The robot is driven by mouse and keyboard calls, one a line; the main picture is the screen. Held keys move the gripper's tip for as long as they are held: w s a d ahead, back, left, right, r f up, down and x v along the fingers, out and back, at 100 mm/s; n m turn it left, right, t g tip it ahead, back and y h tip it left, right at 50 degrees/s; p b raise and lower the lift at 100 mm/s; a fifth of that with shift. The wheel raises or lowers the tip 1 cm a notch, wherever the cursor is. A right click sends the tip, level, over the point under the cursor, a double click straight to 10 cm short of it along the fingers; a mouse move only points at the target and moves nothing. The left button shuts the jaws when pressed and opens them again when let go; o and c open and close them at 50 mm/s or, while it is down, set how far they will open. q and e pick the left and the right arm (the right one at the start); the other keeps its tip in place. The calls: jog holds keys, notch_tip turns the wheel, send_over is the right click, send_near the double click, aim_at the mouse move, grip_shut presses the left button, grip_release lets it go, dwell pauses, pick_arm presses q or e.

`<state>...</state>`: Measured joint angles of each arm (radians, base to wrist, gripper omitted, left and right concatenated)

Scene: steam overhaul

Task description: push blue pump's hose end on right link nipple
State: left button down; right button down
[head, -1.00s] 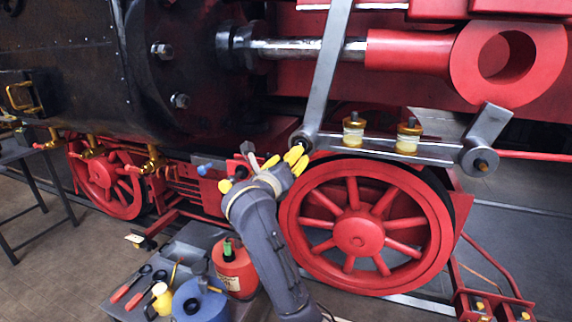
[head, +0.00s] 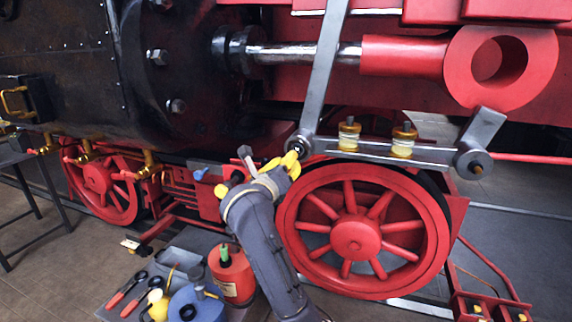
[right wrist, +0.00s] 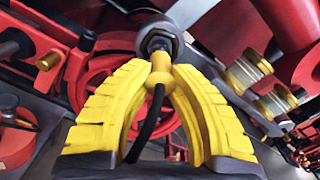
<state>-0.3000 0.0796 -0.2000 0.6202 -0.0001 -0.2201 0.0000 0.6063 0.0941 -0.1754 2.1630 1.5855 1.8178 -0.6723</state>
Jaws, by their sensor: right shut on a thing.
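My right gripper (head: 292,164) is at the left end of the grey link (head: 385,151), just below its round boss. In the right wrist view, its yellow fingers (right wrist: 158,80) are shut on a small yellow hose end (right wrist: 158,72). A black hose (right wrist: 146,128) runs down from it between the fingers. The hose end points up at the dark nipple in the boss (right wrist: 158,40) and appears in line with it. I cannot tell whether it is seated or only touching. The blue pump (head: 192,304) stands on the floor tray at lower left. My left gripper is not in view.
A red can (head: 232,278) with a green top stands beside the blue pump. Red-handled tools (head: 126,294) lie to its left. The red spoked wheel (head: 352,236) is close right of my arm. Two oil cups (head: 348,135) stand on the link.

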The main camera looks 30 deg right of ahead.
jog(key=shift+s+a, duration=0.1)
dwell(0.4)
jog(key=shift+v, duration=2.3)
